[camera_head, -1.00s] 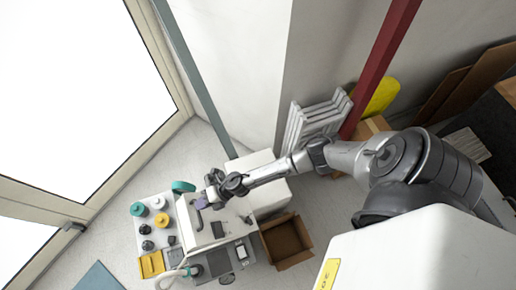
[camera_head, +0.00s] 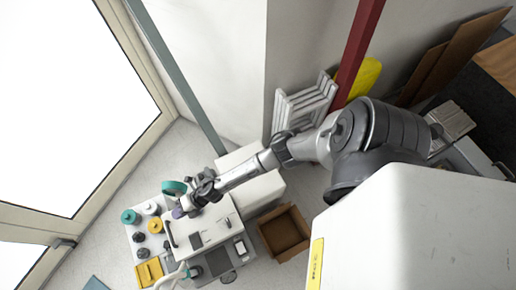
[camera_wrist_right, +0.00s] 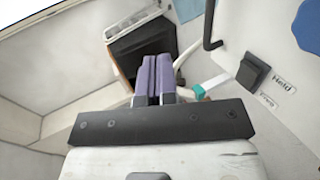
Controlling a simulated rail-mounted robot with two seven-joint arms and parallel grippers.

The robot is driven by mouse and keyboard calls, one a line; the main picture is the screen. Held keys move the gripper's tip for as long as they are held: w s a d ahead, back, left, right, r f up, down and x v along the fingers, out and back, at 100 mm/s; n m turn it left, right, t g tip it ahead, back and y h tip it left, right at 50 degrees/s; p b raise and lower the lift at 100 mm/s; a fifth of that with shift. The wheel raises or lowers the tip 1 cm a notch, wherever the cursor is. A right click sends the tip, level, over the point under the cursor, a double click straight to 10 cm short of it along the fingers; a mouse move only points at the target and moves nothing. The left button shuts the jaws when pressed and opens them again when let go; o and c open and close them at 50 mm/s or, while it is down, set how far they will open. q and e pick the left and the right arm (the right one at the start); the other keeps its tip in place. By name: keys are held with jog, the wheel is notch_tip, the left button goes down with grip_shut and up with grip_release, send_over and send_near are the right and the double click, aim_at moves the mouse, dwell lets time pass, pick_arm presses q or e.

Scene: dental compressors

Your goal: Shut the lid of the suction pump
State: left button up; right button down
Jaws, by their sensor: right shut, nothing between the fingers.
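The suction pump appears to be the white machine (camera_head: 213,232) at lower centre in the head view. Its white top panel, probably the lid, carries a dark bar handle (camera_head: 170,234) along its left side. How far the lid stands open is unclear. My right gripper (camera_head: 178,213), with purple fingertips, is at the machine's upper left corner, near the handle's upper end; I cannot tell whether it touches. In the wrist view its fingers (camera_wrist_right: 153,78) are together and empty. A white panel (camera_wrist_right: 283,75) with a black handle (camera_wrist_right: 209,25) is to their right. My left gripper is not in view.
A white table left of the machine holds teal pots (camera_head: 130,216), a yellow tray (camera_head: 149,271) and several small dark parts. An open cardboard box (camera_head: 284,232) stands on the floor to the right. A teal round part (camera_head: 174,187) is just above the gripper.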

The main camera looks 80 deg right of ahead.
notch_tip(320, 180, up, 14)
jog(key=s+d+p, duration=0.2)
jog(key=p, duration=0.6)
jog(key=shift+f, duration=0.15)
